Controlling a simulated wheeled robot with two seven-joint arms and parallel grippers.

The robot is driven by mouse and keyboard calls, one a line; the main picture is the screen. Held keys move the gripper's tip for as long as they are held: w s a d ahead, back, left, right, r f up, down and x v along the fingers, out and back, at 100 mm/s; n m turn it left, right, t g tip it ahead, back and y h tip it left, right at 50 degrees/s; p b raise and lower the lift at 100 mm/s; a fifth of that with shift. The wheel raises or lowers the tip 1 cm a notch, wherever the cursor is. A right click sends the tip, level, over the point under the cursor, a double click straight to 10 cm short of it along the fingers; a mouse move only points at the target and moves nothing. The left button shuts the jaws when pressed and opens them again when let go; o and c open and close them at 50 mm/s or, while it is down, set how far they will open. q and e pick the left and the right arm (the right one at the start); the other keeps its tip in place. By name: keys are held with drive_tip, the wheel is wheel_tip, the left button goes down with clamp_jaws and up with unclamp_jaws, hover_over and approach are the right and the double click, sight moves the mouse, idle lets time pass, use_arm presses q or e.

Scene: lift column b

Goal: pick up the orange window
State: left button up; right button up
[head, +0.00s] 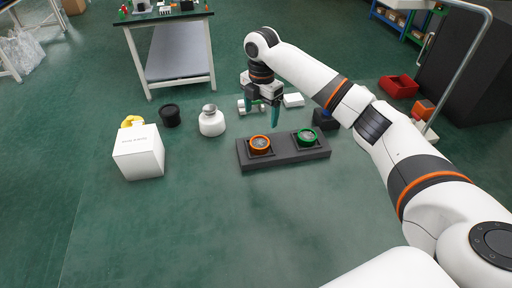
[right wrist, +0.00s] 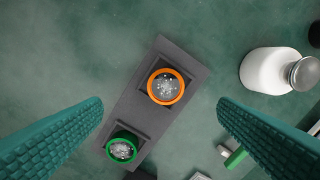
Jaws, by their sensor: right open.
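The orange window (head: 260,143) is a round piece with an orange rim and a speckled clear face. It sits at the left end of a dark grey holder (head: 285,161), and it also shows near the middle of the right wrist view (right wrist: 165,86). A similar green-rimmed window (head: 307,137) sits at the holder's right end; it shows lower left in the wrist view (right wrist: 121,151). My right gripper (head: 265,108) is open and empty, with its teal fingers pointing down above and behind the holder. The orange window lies between the fingers in the wrist view. My left gripper is out of view.
Left of the holder stand a white jar with a grey lid (head: 211,122), a black round container (head: 169,115) and a white box (head: 138,152). A white block (head: 293,100) and a dark block (head: 325,119) lie behind the holder. The surface in front is clear.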

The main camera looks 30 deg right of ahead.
hover_over(259, 143)
drive_tip(key=f, duration=0.4)
drive_tip(key=s+f, duration=0.1)
drive_tip(key=f, duration=0.2)
drive_tip(key=shift+w+f+p, duration=0.25)
drive_tip(key=shift+f, duration=1.15)
drive_tip(key=shift+w+f+p, duration=0.2)
drive_tip(key=shift+f, duration=1.2)
drive_tip(key=shift+c, duration=0.2)
drive_tip(key=c, duration=1.1)
